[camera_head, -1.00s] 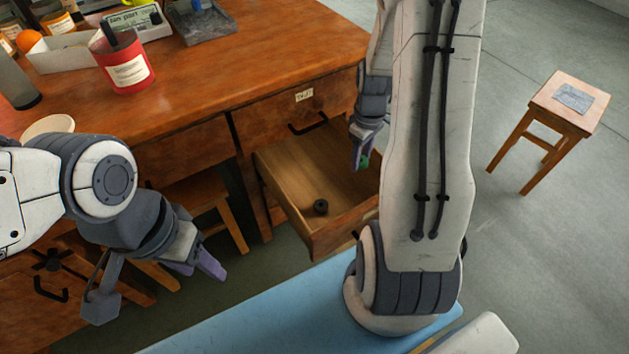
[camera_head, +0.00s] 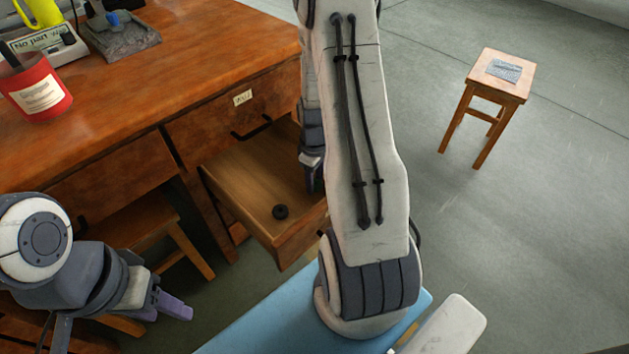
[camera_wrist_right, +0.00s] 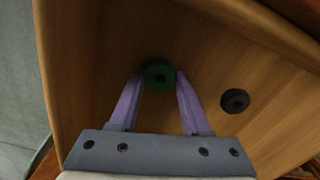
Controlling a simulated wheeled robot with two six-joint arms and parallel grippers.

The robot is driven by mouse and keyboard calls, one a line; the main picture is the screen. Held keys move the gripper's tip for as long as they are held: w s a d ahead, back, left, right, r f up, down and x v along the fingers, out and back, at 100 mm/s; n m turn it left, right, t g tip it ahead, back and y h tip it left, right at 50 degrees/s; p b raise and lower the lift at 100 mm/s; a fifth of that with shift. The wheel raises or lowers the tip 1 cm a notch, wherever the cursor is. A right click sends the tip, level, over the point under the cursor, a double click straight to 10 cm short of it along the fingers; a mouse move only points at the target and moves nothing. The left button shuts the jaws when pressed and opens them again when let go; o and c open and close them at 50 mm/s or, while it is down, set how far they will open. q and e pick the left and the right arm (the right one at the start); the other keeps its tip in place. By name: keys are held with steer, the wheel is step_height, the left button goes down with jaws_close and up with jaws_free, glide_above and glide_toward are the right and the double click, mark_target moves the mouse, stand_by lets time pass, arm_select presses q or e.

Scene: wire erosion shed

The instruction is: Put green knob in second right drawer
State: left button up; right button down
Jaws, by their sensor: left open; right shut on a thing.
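The green knob (camera_wrist_right: 158,74) is a dark green round piece held between the purple fingertips of my right gripper (camera_wrist_right: 157,82) in the right wrist view. The second right drawer (camera_head: 245,184) is pulled open below a closed drawer. My right gripper (camera_head: 314,180) is over or inside its right part, partly hidden by my own arm, and the knob cannot be made out in the head view. The wrist view shows the wooden drawer floor behind the knob; whether they touch I cannot tell. My left gripper (camera_head: 171,306) is open and empty, in front of the desk.
A black knob (camera_head: 280,212) lies on the drawer floor and also shows in the right wrist view (camera_wrist_right: 235,101). The closed labelled drawer (camera_head: 228,116) is above. A red pot (camera_head: 36,92) stands on the desk (camera_head: 190,70). A stool (camera_head: 490,84) stands at right on clear floor.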

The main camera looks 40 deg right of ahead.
steer(key=shift+f, duration=0.15)
steer(key=shift+c, duration=1.8)
jaws_free()
